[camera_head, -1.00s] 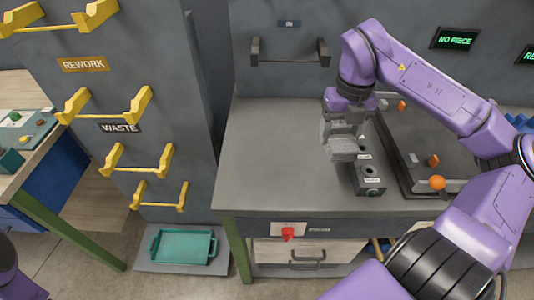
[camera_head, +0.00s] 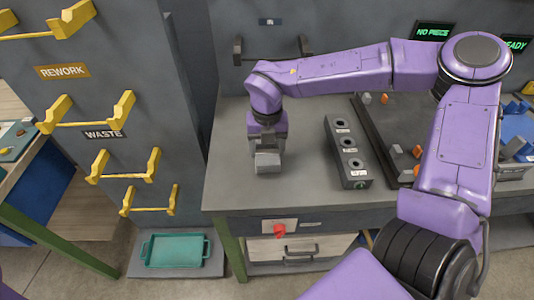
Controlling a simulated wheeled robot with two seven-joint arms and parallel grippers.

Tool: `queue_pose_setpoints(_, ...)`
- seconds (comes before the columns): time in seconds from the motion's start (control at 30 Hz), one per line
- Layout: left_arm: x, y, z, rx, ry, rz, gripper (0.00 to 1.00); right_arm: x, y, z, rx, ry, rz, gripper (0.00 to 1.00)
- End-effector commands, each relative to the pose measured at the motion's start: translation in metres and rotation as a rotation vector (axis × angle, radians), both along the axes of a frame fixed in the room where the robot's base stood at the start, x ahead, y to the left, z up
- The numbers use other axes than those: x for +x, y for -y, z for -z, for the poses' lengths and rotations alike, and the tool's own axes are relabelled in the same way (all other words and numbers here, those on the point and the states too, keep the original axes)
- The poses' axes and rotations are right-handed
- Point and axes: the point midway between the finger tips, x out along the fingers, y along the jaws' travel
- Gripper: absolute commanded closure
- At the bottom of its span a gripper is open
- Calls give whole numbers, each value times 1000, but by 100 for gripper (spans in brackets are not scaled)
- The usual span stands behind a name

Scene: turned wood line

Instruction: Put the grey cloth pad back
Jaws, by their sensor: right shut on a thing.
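My right gripper (camera_head: 267,153) points down over the left part of the grey worktop (camera_head: 232,185). It is shut on the grey cloth pad (camera_head: 267,165), which shows as a small light-grey piece below the fingers. I cannot tell whether the pad touches the worktop. A dark block with several round holes and white labels (camera_head: 348,152) stands to the right of the gripper, apart from it. My left gripper is not in view.
A dark fixture plate with orange knobs (camera_head: 378,125) lies right of the block, partly behind my right arm. A red switch (camera_head: 279,230) is on the bench front. A teal tray (camera_head: 174,250) sits low at left, below yellow hooks (camera_head: 125,165). The worktop around the gripper is clear.

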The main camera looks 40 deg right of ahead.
Motion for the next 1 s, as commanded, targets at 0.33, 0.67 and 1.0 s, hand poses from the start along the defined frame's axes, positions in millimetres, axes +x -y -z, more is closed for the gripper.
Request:
queue_pose_setpoints(0.33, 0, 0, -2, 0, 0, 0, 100, 2, -2, 34, 0, 1, -1, 66)
queue_pose_setpoints(0.67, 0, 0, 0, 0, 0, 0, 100, 2, -2, 37, 0, 0, -1, 7)
queue_pose_setpoints(1.0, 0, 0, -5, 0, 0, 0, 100, 2, -2, 30, -1, 2, -2, 7)
